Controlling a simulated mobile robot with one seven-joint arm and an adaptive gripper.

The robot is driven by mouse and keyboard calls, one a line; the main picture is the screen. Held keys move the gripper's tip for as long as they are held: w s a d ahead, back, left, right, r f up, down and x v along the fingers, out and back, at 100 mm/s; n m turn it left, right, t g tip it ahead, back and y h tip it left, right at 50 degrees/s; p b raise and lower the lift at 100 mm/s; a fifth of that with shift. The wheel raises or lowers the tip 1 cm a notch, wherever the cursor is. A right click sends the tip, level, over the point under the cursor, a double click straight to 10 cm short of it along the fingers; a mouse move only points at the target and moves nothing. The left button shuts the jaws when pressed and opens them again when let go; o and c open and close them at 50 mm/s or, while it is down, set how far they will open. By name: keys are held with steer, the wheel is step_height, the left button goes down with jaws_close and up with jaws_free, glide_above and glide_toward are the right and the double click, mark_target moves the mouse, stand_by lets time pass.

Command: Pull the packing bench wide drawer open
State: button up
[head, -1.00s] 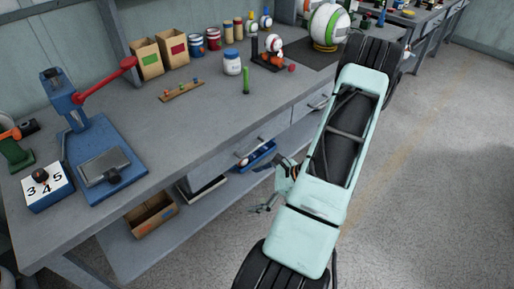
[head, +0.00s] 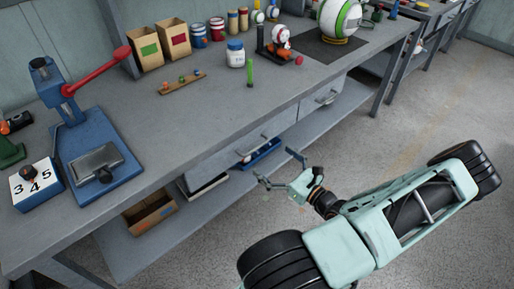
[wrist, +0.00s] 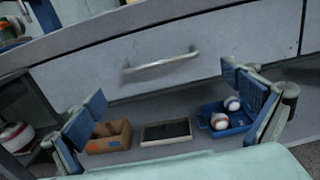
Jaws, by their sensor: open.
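The wide drawer (head: 215,161) is the long grey front under the bench top, and it looks shut, flush with the bench. Its metal bar handle (head: 264,137) shows near the drawer's right part in the head view. In the wrist view the drawer front (wrist: 88,72) runs across the upper middle, with the handle (wrist: 160,62) near the centre. My gripper (head: 279,169) is open and empty in front of the drawer, apart from the handle. In the wrist view its blue finger pads (wrist: 164,92) stand wide apart, below and either side of the handle.
A lower shelf holds a cardboard box (head: 150,213), a dark-topped tray (head: 203,186) and a blue bin (head: 262,154) with balls. A second drawer (head: 322,100) is to the right. The bench top (head: 190,120) carries a blue press (head: 100,160).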

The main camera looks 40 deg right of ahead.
mark_target(257, 147)
steer(key=w, duration=0.7)
steer(key=shift+w+a, duration=0.35)
steer(key=shift+c, duration=0.4)
steer(key=c, duration=1.3)
steer(key=shift+s, duration=0.15)
